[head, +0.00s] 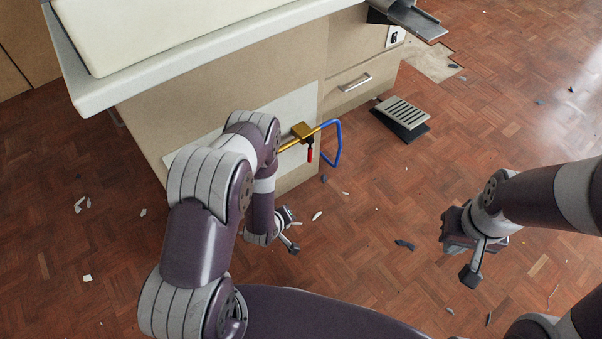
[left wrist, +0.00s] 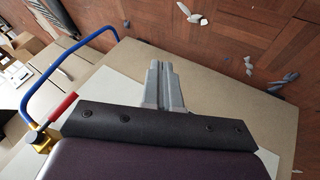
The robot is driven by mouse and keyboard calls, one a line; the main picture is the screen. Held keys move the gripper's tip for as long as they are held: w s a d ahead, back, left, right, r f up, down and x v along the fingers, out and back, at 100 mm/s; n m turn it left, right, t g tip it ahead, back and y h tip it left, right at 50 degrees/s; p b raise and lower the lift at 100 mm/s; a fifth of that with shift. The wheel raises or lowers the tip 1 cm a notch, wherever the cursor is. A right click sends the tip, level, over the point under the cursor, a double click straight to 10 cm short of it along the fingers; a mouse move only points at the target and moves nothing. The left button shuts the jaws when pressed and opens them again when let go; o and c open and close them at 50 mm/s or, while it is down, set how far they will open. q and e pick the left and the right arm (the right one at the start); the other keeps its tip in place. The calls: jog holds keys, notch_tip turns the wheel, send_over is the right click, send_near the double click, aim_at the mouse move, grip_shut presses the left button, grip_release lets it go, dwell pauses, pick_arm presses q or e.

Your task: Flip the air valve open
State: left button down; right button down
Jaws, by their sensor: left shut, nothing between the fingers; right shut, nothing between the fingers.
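The air valve (head: 302,131) is a brass body on a brass pipe at the side of the workstation. Its red lever (head: 310,154) hangs down, roughly across the pipe. A blue hose (head: 338,140) loops from it. In the left wrist view the brass valve (left wrist: 40,142), red lever (left wrist: 61,107) and blue hose (left wrist: 45,75) show at the left. My left gripper (head: 290,240) is shut and empty, below and apart from the lever; its closed fingers (left wrist: 165,85) show in the left wrist view. My right gripper (head: 469,275) is shut and empty over the floor, far from the valve.
The beige workstation (head: 225,75) has a drawer (head: 355,87) right of the valve and a pale panel (head: 300,105) behind it. A foot pedal (head: 402,115) stands on the parquet floor. Scattered chips (head: 405,245) lie about. The floor between my arms is otherwise clear.

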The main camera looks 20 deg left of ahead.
pick_arm(q)
jog(key=w+n+t, duration=0.2)
jog(key=n+t, duration=0.1)
jog(key=t, duration=0.1)
jog(key=n+t, duration=0.5)
jog(key=t, duration=0.1)
send_near(310, 151)
jog(key=s+a+f, duration=0.2)
jog(key=s+f, duration=0.1)
jog(key=shift+s+a+f+h, duration=0.1)
jog(key=shift+h, duration=0.2)
jog(key=w+b, duration=0.4)
jog(key=w, duration=0.6)
jog(key=shift+d+b, duration=0.4)
jog(key=shift+w+t, duration=0.1)
jog(key=shift+t, duration=0.2)
